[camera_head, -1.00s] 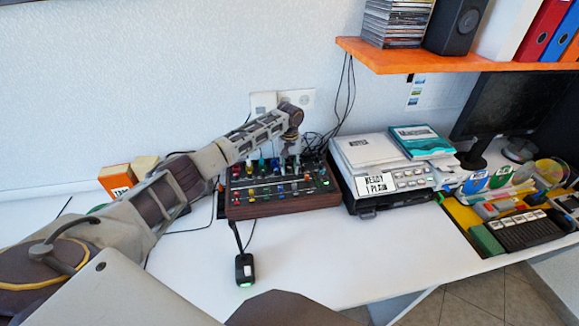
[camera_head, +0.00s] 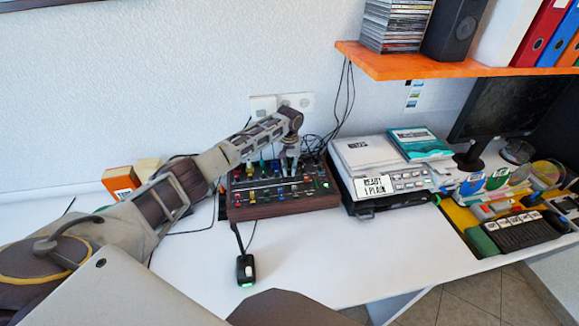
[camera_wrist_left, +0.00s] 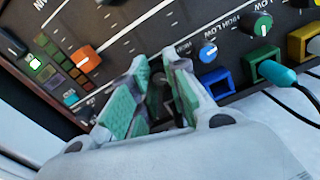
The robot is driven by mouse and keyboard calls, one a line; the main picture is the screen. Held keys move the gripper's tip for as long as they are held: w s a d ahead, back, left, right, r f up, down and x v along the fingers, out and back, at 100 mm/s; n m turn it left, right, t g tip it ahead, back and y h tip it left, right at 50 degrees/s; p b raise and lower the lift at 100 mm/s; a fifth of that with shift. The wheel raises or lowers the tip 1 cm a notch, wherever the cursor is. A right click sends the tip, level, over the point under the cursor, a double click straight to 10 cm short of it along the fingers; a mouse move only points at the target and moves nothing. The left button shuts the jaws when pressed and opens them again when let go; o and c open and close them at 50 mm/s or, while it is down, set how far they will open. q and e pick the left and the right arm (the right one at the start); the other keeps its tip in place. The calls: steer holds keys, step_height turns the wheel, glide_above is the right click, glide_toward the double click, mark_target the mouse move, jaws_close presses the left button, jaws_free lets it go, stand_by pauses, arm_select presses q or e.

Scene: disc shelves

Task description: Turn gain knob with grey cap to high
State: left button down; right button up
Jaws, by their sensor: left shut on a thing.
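The mixer (camera_head: 285,208) is a dark panel in a brown wooden case on the white desk. My left gripper (camera_head: 291,168) reaches down onto its panel from above. In the left wrist view, the left gripper (camera_wrist_left: 160,92) has its green-padded fingers closed around a dark, greyish knob (camera_wrist_left: 159,90). The knob is mostly hidden between the pads, so its cap and pointer cannot be read. Beside it are a blue-capped knob (camera_wrist_left: 208,52) and a green-capped knob (camera_wrist_left: 259,24) with HIGH and LOW printed near them. My right gripper is not in view.
Coloured jacks, including a green one (camera_wrist_left: 262,66) with a teal plug (camera_wrist_left: 277,74), line the panel edge. A grey device (camera_head: 385,175) stands right of the mixer. The front desk is mostly clear around a small black device (camera_head: 245,270).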

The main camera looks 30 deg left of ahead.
mark_target(290, 169)
arm_select(q)
steer(key=c, duration=1.8)
jaws_free()
steer(key=shift+c, duration=0.2)
steer(key=o, duration=0.5)
steer(key=shift+r, duration=0.6)
step_height(290, 169, up, 11)
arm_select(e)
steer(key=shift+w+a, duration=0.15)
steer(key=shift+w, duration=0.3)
arm_select(q)
steer(key=shift+f, duration=0.15)
steer(key=shift+c, duration=0.4)
